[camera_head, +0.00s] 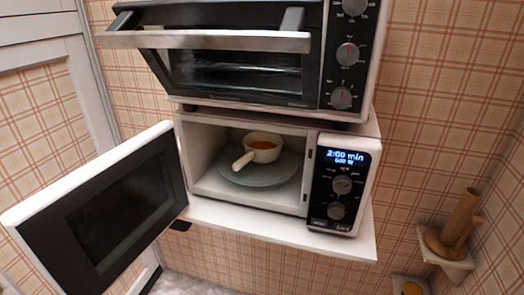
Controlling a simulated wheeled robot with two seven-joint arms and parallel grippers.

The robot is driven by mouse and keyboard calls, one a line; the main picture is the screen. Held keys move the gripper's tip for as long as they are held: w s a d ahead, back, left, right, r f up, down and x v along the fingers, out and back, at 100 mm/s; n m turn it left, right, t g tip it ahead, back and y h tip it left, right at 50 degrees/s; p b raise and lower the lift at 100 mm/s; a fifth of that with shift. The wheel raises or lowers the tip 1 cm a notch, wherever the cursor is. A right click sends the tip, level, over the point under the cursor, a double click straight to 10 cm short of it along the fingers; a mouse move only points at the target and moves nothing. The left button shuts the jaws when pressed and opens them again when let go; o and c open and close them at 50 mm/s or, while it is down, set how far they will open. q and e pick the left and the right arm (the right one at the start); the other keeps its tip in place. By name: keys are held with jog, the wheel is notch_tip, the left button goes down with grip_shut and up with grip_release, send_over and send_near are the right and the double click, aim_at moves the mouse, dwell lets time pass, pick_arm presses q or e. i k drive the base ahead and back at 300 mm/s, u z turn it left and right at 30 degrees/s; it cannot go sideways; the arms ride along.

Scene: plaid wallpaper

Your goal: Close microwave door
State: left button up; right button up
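The microwave (312,132) stands on a white shelf, facing me. Its door (105,215) is wide open and swung out to the left, hinged at the left side of the opening. Inside, a small white pan (244,159) with orange-brown contents rests on a round plate (264,178), its handle pointing front-left. The control panel (342,185) on the right has a lit blue display and two knobs. Neither of my grippers is in view.
A toaster oven (230,60) sits directly above the microwave, its handle bar sticking forward. The white shelf (345,240) has a front edge below the microwave. A small wall shelf (458,262) with a brown wooden object (460,222) is at right. The space before the microwave opening is clear.

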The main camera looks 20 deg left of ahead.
aim_at(103, 225)
jog(key=z, duration=0.05)
jog(key=k, duration=0.5)
jog(key=u, duration=1.2)
jog(key=i, duration=0.2)
jog(key=u, duration=0.05)
